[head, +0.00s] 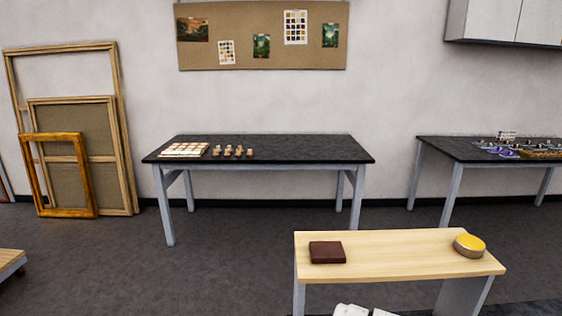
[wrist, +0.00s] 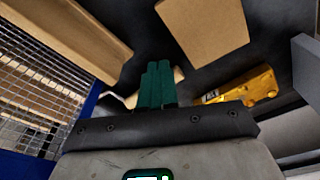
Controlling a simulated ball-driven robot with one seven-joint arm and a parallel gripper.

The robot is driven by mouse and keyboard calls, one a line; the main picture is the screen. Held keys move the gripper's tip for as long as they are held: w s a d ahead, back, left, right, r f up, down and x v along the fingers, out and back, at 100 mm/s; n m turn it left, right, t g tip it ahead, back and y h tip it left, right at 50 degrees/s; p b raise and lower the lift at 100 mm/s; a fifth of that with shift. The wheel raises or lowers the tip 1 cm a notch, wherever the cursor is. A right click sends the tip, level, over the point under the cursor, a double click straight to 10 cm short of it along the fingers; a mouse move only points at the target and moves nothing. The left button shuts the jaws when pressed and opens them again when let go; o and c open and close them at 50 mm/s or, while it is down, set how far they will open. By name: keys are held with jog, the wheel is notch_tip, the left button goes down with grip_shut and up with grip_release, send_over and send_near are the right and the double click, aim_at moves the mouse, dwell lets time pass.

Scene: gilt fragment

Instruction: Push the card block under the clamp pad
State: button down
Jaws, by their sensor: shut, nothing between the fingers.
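My gripper (wrist: 158,66) shows in the wrist view with its green fingers together, shut and empty. Just behind the fingertips is a small tan piece (wrist: 179,75), partly hidden by them; I cannot tell whether they touch or whether it is the card block. A larger tan, card-coloured block (wrist: 203,28) lies beyond the fingertips, up and to the right. I cannot make out a clamp pad in either view. In the head view, a dark brown square block (head: 327,252) lies on a pale wooden bench (head: 400,262); my gripper is not clearly seen there.
In the wrist view, a yellow object (wrist: 250,88) lies right of the fingers, a long tan box (wrist: 70,35) is upper left, and a blue-framed wire mesh (wrist: 45,90) is at left. In the head view, a yellow-topped round tin (head: 469,245) sits on the bench; a dark-topped table (head: 280,148) stands behind.

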jog(key=shift+f+b, duration=0.75)
jog(key=shift+f, duration=0.6)
dwell(0.7)
jog(key=shift+r+p, duration=0.15)
jog(key=shift+p, duration=0.25)
jog(key=shift+a, duration=3.4)
